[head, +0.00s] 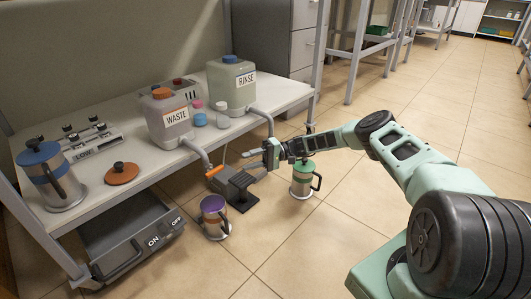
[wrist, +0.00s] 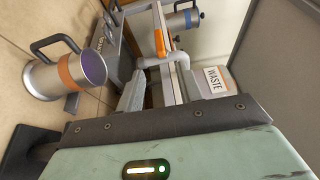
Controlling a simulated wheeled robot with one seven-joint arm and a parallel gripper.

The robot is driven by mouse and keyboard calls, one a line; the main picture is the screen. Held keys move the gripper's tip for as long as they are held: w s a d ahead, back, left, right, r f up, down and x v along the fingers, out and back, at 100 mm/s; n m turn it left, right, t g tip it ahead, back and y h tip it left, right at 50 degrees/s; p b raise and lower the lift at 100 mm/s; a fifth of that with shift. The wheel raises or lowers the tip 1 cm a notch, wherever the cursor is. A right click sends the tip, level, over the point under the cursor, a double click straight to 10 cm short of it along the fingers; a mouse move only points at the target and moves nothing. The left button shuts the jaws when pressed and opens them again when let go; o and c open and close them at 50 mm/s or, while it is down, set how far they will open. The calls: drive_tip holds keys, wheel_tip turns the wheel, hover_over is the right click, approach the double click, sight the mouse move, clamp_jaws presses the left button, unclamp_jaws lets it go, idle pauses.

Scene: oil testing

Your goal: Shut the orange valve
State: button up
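The orange valve is a small orange lever (head: 215,170) at the end of the grey pipe from the WASTE tank (head: 165,118), over the bench's front edge. The WASTE label (wrist: 215,80) shows at right there. My gripper (head: 252,159) is to the right of the lever in the head view, pointing toward it. In the wrist view its two fingers (wrist: 152,88) are apart with nothing held between them. The lever is apart from the fingers.
A mug with an orange band (head: 213,217) stands on the floor below the valve, near a black pedal (head: 238,186). A green-lidded jug (head: 302,180) stands below my forearm. The RINSE tank (head: 230,83) and its pipe (head: 262,115) are close behind my gripper.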

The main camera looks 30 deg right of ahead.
drive_tip(key=d, duration=0.6)
drive_tip(key=shift+s, duration=0.3)
drive_tip(key=s+a+r+n+g+h+p, duration=0.1)
drive_tip(key=a+r+n+g+h+p, duration=0.15)
drive_tip(key=a+r, duration=0.45)
drive_tip(key=s+a+r+n+g+h+p, duration=0.1)
drive_tip(key=a+r+g+h, duration=0.3)
drive_tip(key=a, duration=0.6)
drive_tip(key=s+a+r+n+h+p, duration=0.2)
drive_tip(key=s+a+r+n+h, duration=0.15)
drive_tip(key=s+a+r, duration=0.75)
drive_tip(key=s+a+r+t+h+p, duration=0.1)
drive_tip(key=s+a+r+h, duration=0.15)
drive_tip(key=s, duration=0.55)
drive_tip(key=s+a+r+h+p, duration=0.1)
drive_tip(key=s+r+h+p, duration=0.2)
drive_tip(key=s, duration=0.4)
drive_tip(key=s+d+r+n+t+h+p, duration=0.1)
drive_tip(key=s+d+r+t, duration=0.15)
drive_tip(key=s, duration=0.45)
drive_tip(key=s+d+r+n+t+h+p, duration=0.1)
drive_tip(key=s+d+r+t, duration=0.2)
drive_tip(key=s, duration=0.4)
wheel_tip(320, 180, up, 38)
drive_tip(key=g+p, duration=0.1)
drive_tip(key=p, duration=3.6)
drive_tip(key=shift+w+d+f, duration=0.2)
drive_tip(key=shift+w+d, duration=0.05)
drive_tip(key=shift+d, duration=0.2)
